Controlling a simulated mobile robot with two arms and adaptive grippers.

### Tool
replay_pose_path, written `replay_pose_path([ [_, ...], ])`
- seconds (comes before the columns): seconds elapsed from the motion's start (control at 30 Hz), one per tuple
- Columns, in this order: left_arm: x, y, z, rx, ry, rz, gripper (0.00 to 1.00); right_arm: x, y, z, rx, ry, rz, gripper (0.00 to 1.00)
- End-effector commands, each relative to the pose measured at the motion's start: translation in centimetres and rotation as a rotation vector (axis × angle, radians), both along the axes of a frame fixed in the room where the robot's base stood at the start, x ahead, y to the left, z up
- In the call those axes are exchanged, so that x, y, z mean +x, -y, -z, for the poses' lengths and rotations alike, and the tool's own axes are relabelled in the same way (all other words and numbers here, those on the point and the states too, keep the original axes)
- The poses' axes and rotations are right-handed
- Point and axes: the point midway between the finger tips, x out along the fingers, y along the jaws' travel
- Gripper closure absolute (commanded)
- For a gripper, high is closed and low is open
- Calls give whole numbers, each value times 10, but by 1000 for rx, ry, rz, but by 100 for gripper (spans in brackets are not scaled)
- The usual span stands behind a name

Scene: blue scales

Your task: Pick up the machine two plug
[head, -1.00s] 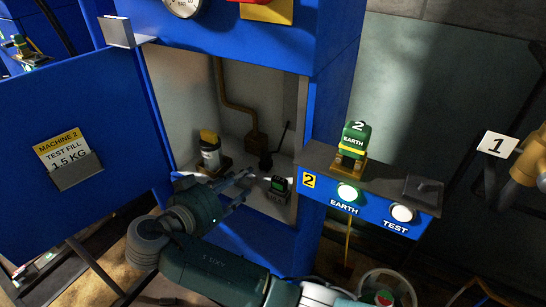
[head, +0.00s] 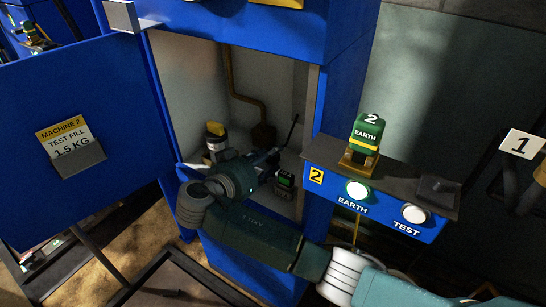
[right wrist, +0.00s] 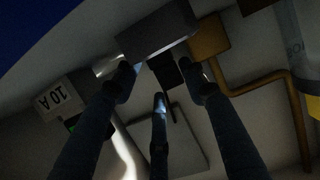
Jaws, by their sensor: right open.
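I cannot tell for certain which piece is the machine two plug. In the head view, a small black block with a green top (head: 285,180) sits on the floor of the open blue cabinet, beside my right gripper (head: 272,158). The gripper reaches into the cabinet, partly hidden by its own wrist. In the right wrist view, my right gripper (right wrist: 158,80) has its fingers spread and appears empty. A grey block (right wrist: 155,35) and a dark piece (right wrist: 165,70) lie beyond the fingertips. A block marked 10 A (right wrist: 60,98) shows upside down at left. My left gripper is not in view.
The open door (head: 90,130) stands left of the cabinet. A yellow-capped container (head: 215,142) and a brass pipe (head: 247,98) are inside. Right of the opening, a shelf (head: 415,175) bears a green EARTH block (head: 367,135) above the lit EARTH lamp (head: 357,190).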

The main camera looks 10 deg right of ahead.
Motion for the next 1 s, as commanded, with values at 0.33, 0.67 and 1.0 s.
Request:
replay_pose_path([
  [0.33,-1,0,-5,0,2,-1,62,9,8,4,1,0,-2,58],
  [0.67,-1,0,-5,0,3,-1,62,9,8,4,1,0,-2,90],
  [1.0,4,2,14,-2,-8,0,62,9,7,-27,6,3,-2,90],
])
